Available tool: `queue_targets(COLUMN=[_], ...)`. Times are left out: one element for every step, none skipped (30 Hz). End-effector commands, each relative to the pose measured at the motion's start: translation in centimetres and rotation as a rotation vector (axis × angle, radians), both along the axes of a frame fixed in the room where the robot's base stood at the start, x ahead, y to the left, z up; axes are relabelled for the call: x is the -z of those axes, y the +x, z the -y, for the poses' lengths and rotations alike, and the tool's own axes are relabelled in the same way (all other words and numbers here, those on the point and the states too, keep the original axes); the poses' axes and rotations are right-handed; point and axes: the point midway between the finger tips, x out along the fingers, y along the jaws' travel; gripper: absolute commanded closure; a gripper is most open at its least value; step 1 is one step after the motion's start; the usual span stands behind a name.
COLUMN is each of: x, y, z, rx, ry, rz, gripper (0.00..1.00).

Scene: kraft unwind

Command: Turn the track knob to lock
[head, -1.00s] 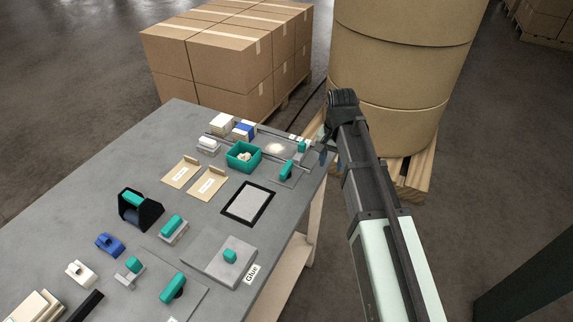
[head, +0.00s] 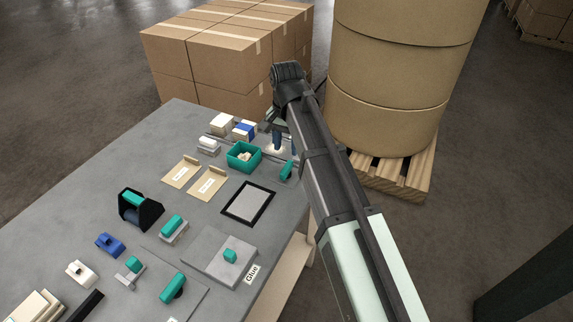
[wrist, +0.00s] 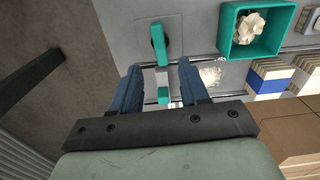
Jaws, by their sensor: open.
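An upright teal lever knob (head: 287,169) stands on a grey plate at the far right of the table. It also shows in the wrist view (wrist: 160,43), just beyond my fingertips. A smaller teal block (wrist: 163,95) with a pale part sits at the track rails and shows between my fingers. I cannot tell which of the two is the track knob. My gripper (wrist: 159,67) is open with blue fingers and holds nothing. In the head view my gripper (head: 277,142) is over the far right end of the table, where it hides part of the rails.
A teal bin (head: 231,160) with crumpled paper stands left of the lever. White and blue blocks (head: 243,130) lie behind it. Stacked cartons (head: 235,50) and large kraft rolls (head: 385,80) stand beyond the table. A black-framed pad (head: 248,203) lies nearer.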

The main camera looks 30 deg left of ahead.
Motion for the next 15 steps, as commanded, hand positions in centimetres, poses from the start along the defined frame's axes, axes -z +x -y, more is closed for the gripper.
queue_targets(x=[0.9, 1.4, 2.0, 2.5, 3.0, 3.6, 4.0, 4.4, 5.0, 5.4, 5.8, 6.2, 6.5, 6.8, 7.1], y=[-0.1, -0.1, -0.1, -0.1, -0.1, 0.0, 0.0, 0.0, 0.0, 0.0, 0.0, 0.0, 0.0, 0.0, 0.0], z=[0.1, 0.1, 0.1, 0.1, 0.1, 0.1, 0.1, 0.1, 0.1, 0.1, 0.1, 0.1, 0.0, 0.0, 0.0], rx=[0.000, 0.000, 0.000, 0.000, 0.000, 0.000, 0.000, 0.000, 0.000, 0.000, 0.000, 0.000, 0.000, 0.000, 0.000], ry=[-0.001, -0.001, -0.001, -0.001, -0.001, -0.001, -0.001, -0.001, -0.001, 0.000, -0.001, -0.001, -0.001, 0.000, 0.000], rz=[-0.001, -0.001, -0.002, -0.001, -0.001, -0.001, -0.001, -0.001, -0.001, -0.001, -0.001, -0.001, -0.001, 0.000, 0.000], gripper=[0.55, 0.55, 0.55, 0.55, 0.55, 0.55, 0.55, 0.55, 0.55, 0.55, 0.55, 0.55, 0.55, 0.55, 0.55])
